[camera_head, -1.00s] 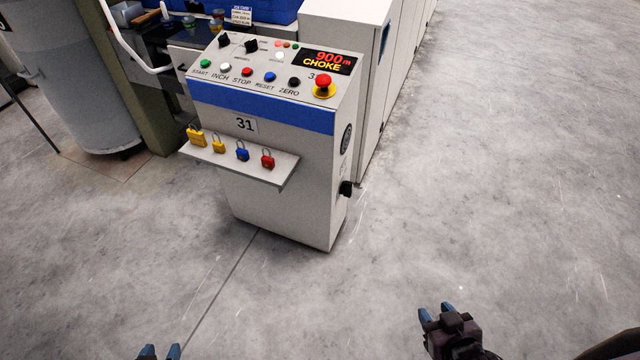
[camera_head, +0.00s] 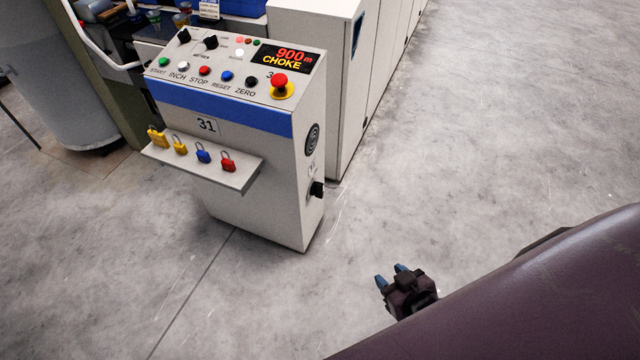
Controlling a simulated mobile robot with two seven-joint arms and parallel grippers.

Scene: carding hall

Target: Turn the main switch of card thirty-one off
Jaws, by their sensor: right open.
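The control console of card thirty-one (camera_head: 250,215) stands left of centre, with a "31" plate on its front. A black rotary switch (camera_head: 317,189) sits low on its right side face, below a round dark grille; I take it for the main switch. Its exact setting is too small to read. My right gripper (camera_head: 392,275) is open and empty, to the right of and nearer than the switch, well apart from it. My right forearm fills the lower right corner. My left gripper is out of the picture.
The console top has buttons, black knobs, a red emergency stop (camera_head: 279,82) and a display (camera_head: 286,58) reading "900 m CHOKE". A shelf (camera_head: 236,178) on its front holds several padlocks. Pale cabinets (camera_head: 345,120) run behind. The floor (camera_head: 490,130) to the right is clear.

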